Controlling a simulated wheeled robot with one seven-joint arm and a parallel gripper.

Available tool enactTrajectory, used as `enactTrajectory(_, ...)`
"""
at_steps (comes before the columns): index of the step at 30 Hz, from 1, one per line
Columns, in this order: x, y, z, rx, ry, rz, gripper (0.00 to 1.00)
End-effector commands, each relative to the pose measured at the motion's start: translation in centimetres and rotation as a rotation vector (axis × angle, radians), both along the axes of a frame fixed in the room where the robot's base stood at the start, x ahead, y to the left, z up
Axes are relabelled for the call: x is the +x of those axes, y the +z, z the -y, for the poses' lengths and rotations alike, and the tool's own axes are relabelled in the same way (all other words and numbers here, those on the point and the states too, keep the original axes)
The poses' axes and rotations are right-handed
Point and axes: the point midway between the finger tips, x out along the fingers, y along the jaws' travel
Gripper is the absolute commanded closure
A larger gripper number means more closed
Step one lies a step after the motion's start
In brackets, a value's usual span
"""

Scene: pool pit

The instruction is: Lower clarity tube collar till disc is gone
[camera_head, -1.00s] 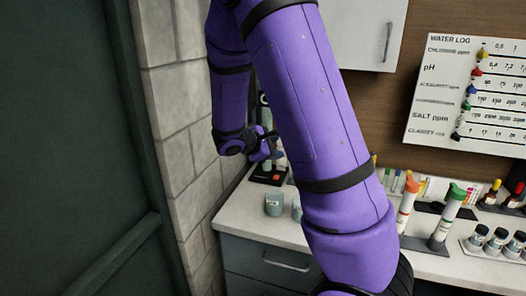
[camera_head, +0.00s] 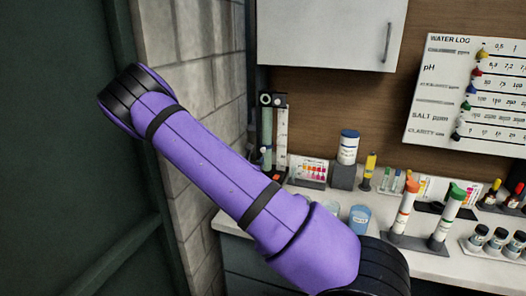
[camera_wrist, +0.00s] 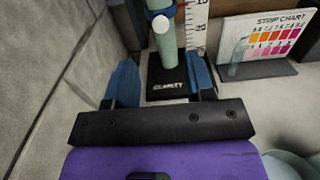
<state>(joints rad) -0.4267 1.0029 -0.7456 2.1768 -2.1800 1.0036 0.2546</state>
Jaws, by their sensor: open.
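The clarity tube (camera_head: 267,140) is a slim greenish upright cylinder on a dark base at the back left of the counter, beside a white scale (camera_head: 281,135). In the wrist view the tube (camera_wrist: 165,42) rises from a black base (camera_wrist: 167,87) with a partly readable label. A blue band (camera_wrist: 160,13), apparently the collar, circles the tube near the top edge. My gripper (camera_wrist: 161,78) is open and empty, its blue fingers appearing on either side of the base; contact cannot be told. The head view does not show my gripper. The disc is not visible.
A strip chart (camera_wrist: 270,38) stands right of the tube. A block wall (camera_head: 200,100) is close on the left. A cabinet (camera_head: 330,30) hangs above.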

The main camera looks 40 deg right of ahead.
Motion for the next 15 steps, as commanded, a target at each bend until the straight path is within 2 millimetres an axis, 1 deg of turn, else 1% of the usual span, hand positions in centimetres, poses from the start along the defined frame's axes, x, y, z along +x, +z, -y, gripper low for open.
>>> enactTrajectory(5, 1.1, 0.0, 2.0, -0.001, -0.002, 0.002, 0.51)
enactTrajectory(9, 2.3, 0.0, 4.2, -0.002, -0.003, 0.001, 0.51)
enactTrajectory(15, 4.0, 0.0, 7.0, 0.0, -0.003, 0.001, 0.51)
